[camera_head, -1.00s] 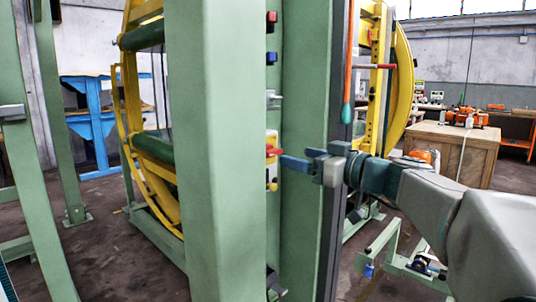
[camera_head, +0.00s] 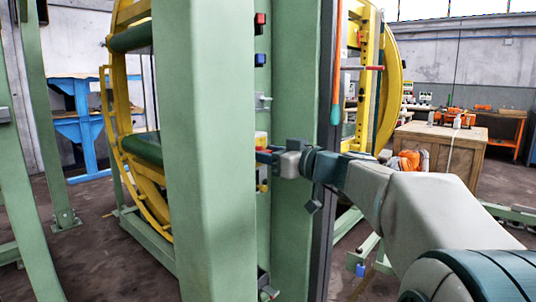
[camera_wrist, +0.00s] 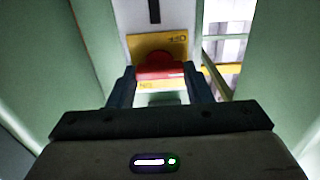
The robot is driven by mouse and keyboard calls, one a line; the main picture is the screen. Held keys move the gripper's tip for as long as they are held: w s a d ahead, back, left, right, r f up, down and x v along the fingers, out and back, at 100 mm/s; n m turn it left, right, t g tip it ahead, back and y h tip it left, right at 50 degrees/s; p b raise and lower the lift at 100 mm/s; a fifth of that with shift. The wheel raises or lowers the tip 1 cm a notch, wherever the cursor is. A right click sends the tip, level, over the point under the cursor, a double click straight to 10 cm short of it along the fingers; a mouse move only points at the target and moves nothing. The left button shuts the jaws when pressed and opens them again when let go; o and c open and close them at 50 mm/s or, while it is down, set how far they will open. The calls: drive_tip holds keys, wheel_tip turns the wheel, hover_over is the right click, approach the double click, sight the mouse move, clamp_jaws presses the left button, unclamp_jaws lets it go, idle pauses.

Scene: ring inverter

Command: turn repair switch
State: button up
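The repair switch is a red knob (camera_wrist: 160,70) on a yellow plate (camera_wrist: 158,42) with dark markings. In the head view, the yellow plate (camera_head: 261,138) shows on the inner face of the green column, partly hidden by my gripper (camera_head: 266,156). In the wrist view, my gripper (camera_wrist: 160,76) is open, with one dark finger on each side of the red knob. The fingertips are level with the knob's ends. I cannot tell whether they touch it. The knob's lower part and the plate's lower edge are partly hidden.
A wide green column (camera_head: 205,150) stands left of the switch and another green post (camera_head: 296,80) right of it, leaving a narrow gap. Red (camera_head: 260,18) and blue (camera_head: 260,59) buttons sit above. A yellow ring frame (camera_head: 120,110) stands behind.

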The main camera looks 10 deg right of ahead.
drive_tip(key=shift+f+m+b, duration=0.1)
drive_tip(key=shift+m+b, duration=0.2)
drive_tip(key=m+b, duration=0.1)
drive_tip(key=m, duration=0.7)
drive_tip(key=m+b, duration=0.2)
drive_tip(key=m, duration=0.7)
drive_tip(key=shift+w+d+f+b, duration=0.1)
drive_tip(key=shift+d+f+b, duration=0.1)
drive_tip(key=shift+b, duration=0.1)
drive_tip(key=shift+m, duration=0.3)
drive_tip(key=o, duration=1)
drive_tip(key=p+v, duration=0.2)
drive_tip(key=v, duration=1.2)
